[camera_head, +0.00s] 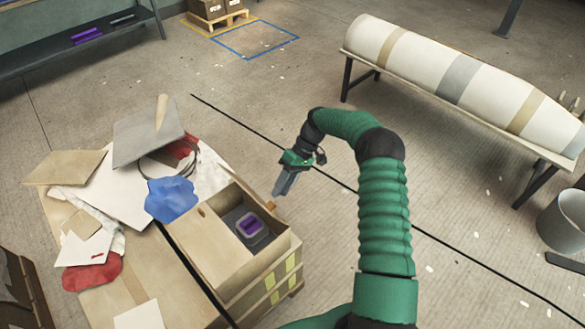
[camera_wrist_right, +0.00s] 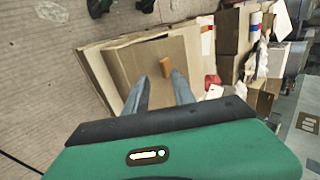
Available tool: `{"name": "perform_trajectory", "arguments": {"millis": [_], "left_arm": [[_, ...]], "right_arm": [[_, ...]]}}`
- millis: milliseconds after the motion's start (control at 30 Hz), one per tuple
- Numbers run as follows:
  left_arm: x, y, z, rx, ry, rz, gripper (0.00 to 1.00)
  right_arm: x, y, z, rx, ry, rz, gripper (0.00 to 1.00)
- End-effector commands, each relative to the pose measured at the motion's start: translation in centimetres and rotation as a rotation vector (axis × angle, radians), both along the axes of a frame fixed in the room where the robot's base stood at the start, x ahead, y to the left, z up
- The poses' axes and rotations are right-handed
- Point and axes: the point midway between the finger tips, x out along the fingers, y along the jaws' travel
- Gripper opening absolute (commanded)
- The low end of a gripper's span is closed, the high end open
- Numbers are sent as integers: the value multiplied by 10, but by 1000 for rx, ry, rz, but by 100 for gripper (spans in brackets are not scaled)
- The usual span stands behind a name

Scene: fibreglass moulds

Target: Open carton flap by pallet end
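A cardboard carton (camera_head: 262,270) sits at the right end of the cluttered pallet load. A tan flap or panel (camera_head: 212,235) covers its left part, and the right part is open. A purple and grey item (camera_head: 249,225) shows inside. A small brown tab (camera_head: 271,206) stands at the carton's far edge. My left gripper is out of view.
Loose sheets, a blue cloth (camera_head: 171,199) and a red cloth (camera_head: 92,273) cover the pallet load. A long white mould (camera_head: 465,80) on a bench stands at the upper right. A grey bin (camera_head: 565,222) stands at the right. Floor beyond the carton is clear.

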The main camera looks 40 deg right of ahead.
Motion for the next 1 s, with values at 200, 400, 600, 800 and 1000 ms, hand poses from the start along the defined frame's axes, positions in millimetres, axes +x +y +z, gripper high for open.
{"name": "perform_trajectory", "arguments": {"millis": [200,400,600,800,1000], "left_arm": [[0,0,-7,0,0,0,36],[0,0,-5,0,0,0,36],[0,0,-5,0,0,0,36],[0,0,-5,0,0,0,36],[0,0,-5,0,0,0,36]], "right_arm": [[5,-42,51,-5,-4,-2,31],[7,-65,82,-1,0,-1,31],[6,-71,91,0,2,1,31],[6,-71,91,0,2,1,31],[6,-71,91,-1,1,1,31]]}}
